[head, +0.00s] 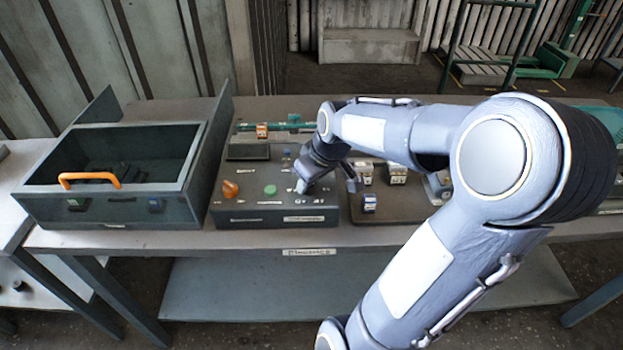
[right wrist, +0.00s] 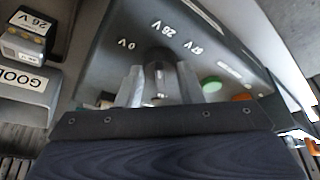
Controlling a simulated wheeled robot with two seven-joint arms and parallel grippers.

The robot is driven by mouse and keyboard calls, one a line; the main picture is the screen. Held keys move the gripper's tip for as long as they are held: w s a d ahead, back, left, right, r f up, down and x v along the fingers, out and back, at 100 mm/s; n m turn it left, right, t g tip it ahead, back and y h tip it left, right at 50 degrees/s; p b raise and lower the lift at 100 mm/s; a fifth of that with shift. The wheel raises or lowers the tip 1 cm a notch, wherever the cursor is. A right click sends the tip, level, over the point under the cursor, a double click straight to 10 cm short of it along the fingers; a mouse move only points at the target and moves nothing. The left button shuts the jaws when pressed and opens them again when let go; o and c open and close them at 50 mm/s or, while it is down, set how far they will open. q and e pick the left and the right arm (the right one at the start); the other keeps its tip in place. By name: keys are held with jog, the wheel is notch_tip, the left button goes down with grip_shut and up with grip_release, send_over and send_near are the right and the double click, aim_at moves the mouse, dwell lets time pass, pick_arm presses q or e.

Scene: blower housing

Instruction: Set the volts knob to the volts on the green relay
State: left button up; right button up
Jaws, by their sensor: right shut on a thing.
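The volts knob (right wrist: 158,57) is dark and sits between the fingertips of my right gripper (right wrist: 160,86) in the right wrist view. Marks reading 0 V, 57 V and 26 V lie around it on the control box (head: 235,214). Which mark it points at I cannot tell. In the head view my right gripper (head: 300,186) is down on the right part of the box and hides the knob. A relay (right wrist: 24,42) marked 26 V shows at the upper left of the right wrist view; its body colour is unclear. I cannot pick out a green relay. My left gripper is out of view.
The box also carries an orange knob (head: 230,189) and a green button (head: 270,190). An orange relay (head: 262,130) stands behind. An open drawer box (head: 190,185) with an orange handle stands left.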

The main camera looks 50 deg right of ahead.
aim_at(318, 200)
jog(key=shift+m+h, duration=0.4)
jog(key=shift+m, duration=0.6)
jog(key=o, duration=1)
jog(key=shift+c, duration=0.2)
jog(key=v, duration=0.7)
jog(key=shift+r, duration=0.45)
jog(key=shift+s+a, duration=0.1)
jog(key=shift+a, duration=0.05)
